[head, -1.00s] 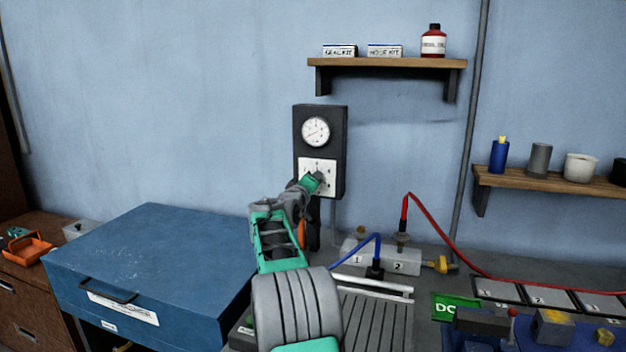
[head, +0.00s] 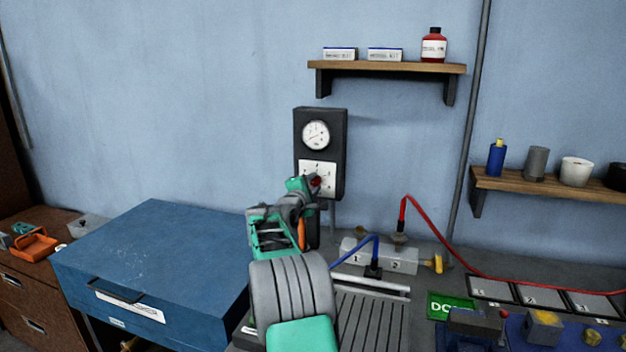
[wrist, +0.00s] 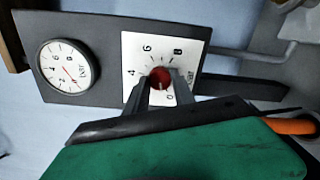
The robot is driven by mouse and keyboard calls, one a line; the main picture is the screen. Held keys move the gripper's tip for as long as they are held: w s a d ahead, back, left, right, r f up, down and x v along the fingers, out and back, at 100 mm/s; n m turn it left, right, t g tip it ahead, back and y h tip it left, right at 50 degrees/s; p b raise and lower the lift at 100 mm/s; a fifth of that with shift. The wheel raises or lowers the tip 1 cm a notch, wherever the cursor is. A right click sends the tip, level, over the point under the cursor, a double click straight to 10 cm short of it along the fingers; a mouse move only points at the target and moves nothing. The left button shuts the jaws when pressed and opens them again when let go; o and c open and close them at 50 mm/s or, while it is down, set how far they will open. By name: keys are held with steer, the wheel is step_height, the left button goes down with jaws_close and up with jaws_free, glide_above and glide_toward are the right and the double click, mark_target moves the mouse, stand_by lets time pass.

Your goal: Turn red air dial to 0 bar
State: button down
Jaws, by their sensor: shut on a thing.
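The red air dial (wrist: 159,78) sits on a white numbered plate (wrist: 190,50) on a dark wall panel (head: 338,150). In the head view only a bit of the red dial (head: 315,182) shows beside my gripper (head: 309,184). In the wrist view my gripper (wrist: 160,90) has its fingers on either side of the dial and is shut on it. A light pointer mark on the dial points down in the wrist view, near the 0. The round gauge (wrist: 69,66) shows a red needle; its exact reading is too small to tell.
A blue case (head: 150,265) stands at left. A valve block (head: 385,256) with blue and red hoses is right of my arm. A shelf (head: 388,66) hangs above, right of the panel. A grey pipe (wrist: 245,57) runs beside the panel.

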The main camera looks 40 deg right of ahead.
steer(key=shift+n+p, duration=1.05)
steer(key=shift+n, duration=0.85)
steer(key=shift+f, duration=0.1)
steer(key=c, duration=1.1)
jaws_free()
steer(key=shift+o, duration=0.2)
steer(key=shift+a, duration=0.1)
steer(key=b+v, duration=0.2)
steer(key=v, duration=0.5)
steer(key=shift+s+a, duration=0.15)
steer(key=shift+a, duration=0.15)
